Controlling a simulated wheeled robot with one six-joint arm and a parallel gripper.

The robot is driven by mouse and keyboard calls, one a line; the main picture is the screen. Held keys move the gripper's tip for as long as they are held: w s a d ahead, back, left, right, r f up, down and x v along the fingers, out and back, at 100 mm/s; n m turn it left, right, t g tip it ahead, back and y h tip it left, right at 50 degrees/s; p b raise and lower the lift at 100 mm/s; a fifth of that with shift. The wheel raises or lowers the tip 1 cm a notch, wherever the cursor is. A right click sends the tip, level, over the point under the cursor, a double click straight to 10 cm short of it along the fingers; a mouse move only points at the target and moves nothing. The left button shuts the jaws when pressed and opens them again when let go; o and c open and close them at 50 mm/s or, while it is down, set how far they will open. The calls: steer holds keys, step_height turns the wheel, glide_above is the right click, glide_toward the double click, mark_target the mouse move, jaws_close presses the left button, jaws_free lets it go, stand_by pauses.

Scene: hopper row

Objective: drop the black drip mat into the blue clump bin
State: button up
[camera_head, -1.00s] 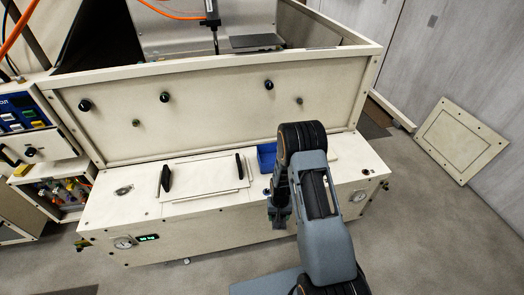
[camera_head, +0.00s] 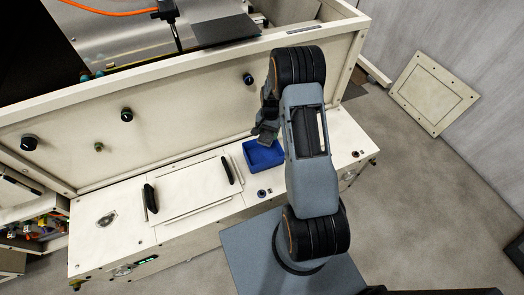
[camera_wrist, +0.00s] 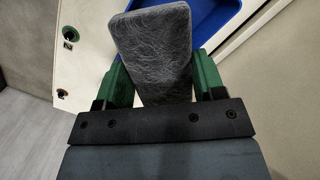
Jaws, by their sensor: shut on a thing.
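The black drip mat (camera_wrist: 155,45) shows in the wrist view as a dark grey, streaky slab between the two green fingers of my gripper (camera_wrist: 160,80). My gripper is shut on it, and the mat sticks out past the fingertips. The blue clump bin (camera_head: 265,157) is an open tray on the cream ledge. In the head view my gripper (camera_head: 265,130) is at the bin's back edge, apparently above it. The held mat is hard to make out there. In the wrist view the bin (camera_wrist: 208,22) lies beyond the mat, partly hidden by it.
The cream hopper wall (camera_head: 180,112) with black knobs rises behind the ledge. A lid panel with two black handles (camera_head: 150,198) lies left of the bin. A square panel (camera_head: 434,92) leans against the right wall.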

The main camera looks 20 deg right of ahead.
steer(key=shift+a+f+b, duration=0.15)
steer(key=shift+f+b, duration=1.25)
steer(key=shift+f, duration=1.5)
steer(key=o, duration=1)
steer(key=shift+r, duration=0.15)
steer(key=r, duration=0.4)
steer(key=r+b, duration=0.1)
steer(key=r, duration=0.4)
steer(key=w+d+r+b, duration=0.1)
steer(key=r, duration=0.3)
steer(key=shift+d+r, duration=0.1)
steer(key=shift+r, duration=0.15)
